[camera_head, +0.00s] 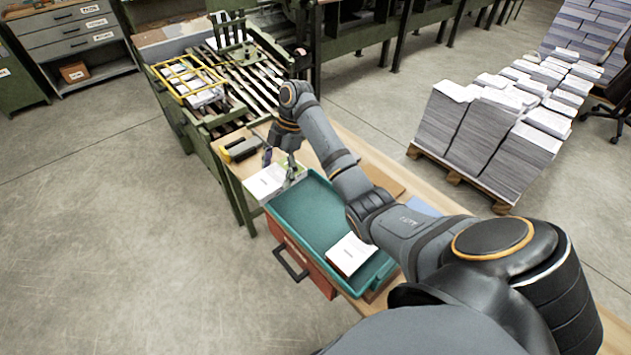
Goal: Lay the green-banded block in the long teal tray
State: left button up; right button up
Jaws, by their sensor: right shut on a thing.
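The long teal tray (310,213) stands on the wooden bench, running from upper left to lower right. A white block with a reddish edge (351,254) lies in its near right end. Another white block, with green showing along its edge, is the green-banded block (266,181); it is at the tray's far left end, outside the tray. My right gripper (291,173) reaches down at this block's right side and is shut on it. I cannot tell whether the block touches the bench. My left gripper is not in view.
A yellow-and-black tool (239,149) lies on the bench behind the green-banded block. A red case with a dark handle (300,262) is at the tray's front side. My right arm covers part of the tray's right side. The tray's middle is clear.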

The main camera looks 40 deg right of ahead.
jog(key=s+d+f, duration=0.1)
jog(key=d+f+b, duration=0.1)
jog(key=shift+s+d, duration=0.35)
jog(key=shift+s, duration=0.05)
jog(key=d+f+b, duration=0.1)
jog(key=s+d+f+b, duration=0.1)
jog(key=f+b, duration=0.1)
jog(key=s+d+f+b, duration=0.1)
jog(key=b, duration=0.1)
jog(key=shift+s+d+f, duration=0.1)
jog(key=shift+s+f, duration=0.05)
jog(key=shift+f, duration=0.2)
jog(key=shift+s+d+p, duration=0.2)
jog(key=shift+d+p, duration=0.05)
jog(key=shift+p, duration=0.05)
jog(key=f, duration=0.4)
jog(key=shift+s+d, duration=0.25)
jog(key=shift+d, duration=0.05)
jog(key=o, duration=1.4)
jog(key=shift+o, duration=0.2)
